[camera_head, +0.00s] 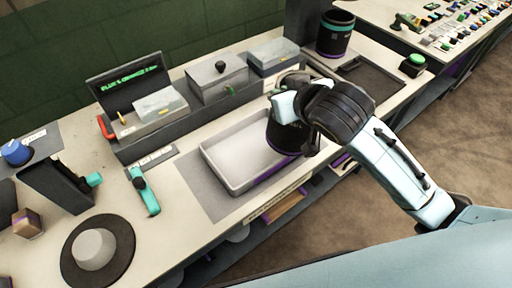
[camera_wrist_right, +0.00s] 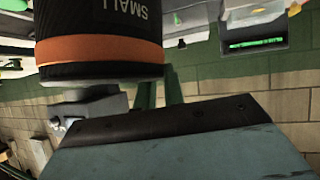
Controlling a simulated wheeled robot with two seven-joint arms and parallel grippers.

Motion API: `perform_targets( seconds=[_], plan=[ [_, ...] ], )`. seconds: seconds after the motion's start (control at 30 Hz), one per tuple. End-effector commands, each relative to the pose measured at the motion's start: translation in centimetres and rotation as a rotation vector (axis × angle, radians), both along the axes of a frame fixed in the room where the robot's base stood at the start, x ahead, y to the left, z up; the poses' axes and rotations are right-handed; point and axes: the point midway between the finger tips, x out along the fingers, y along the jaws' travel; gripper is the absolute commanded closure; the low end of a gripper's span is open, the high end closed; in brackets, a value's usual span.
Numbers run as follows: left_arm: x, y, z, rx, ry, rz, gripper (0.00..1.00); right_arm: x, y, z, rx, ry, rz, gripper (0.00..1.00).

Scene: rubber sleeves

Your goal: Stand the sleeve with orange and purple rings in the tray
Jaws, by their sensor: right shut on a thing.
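The black sleeve (camera_head: 285,138) is at the right end of the white tray (camera_head: 222,180), and a purple ring shows near its lower edge. In the right wrist view the sleeve (camera_wrist_right: 100,20) shows an orange ring and the word SMALL. My right gripper (camera_head: 282,106) is shut on the sleeve, at its upper part. The sleeve looks roughly upright in the head view. I cannot tell whether its base touches the tray floor. The rest of the tray is empty. My left gripper is not in view.
Another black sleeve (camera_head: 335,38) with a teal ring stands at the back right. Grey lidded boxes (camera_head: 217,82) line the back of the bench. A teal tool (camera_head: 146,192) lies left of the tray. A grey cone-shaped piece (camera_head: 94,249) sits on a dark disc at the front left.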

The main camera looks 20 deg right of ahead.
Motion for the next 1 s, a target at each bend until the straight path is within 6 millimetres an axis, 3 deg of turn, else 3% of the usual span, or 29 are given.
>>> perform_targets(
  seconds=[0.3, 0.57, 0.67, 0.9, 1.0],
  plan=[
    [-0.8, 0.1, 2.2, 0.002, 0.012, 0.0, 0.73, 1.0, 6.3, 2.2, -0.066, -0.015, 0.338, 1.0],
    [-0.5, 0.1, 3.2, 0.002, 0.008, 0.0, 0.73, 0.9, 9.3, 2.8, -0.093, -0.021, 0.515, 1.0],
    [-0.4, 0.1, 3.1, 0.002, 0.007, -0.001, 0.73, 0.9, 9.6, 2.0, -0.096, -0.019, 0.536, 1.0],
    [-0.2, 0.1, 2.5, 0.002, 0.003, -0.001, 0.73, 0.8, 9.7, -2.3, -0.094, -0.017, 0.539, 1.0],
    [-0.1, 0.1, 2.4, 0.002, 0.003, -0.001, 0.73, 0.9, 9.7, -3.2, -0.095, -0.02, 0.54, 1.0]
  ],
)
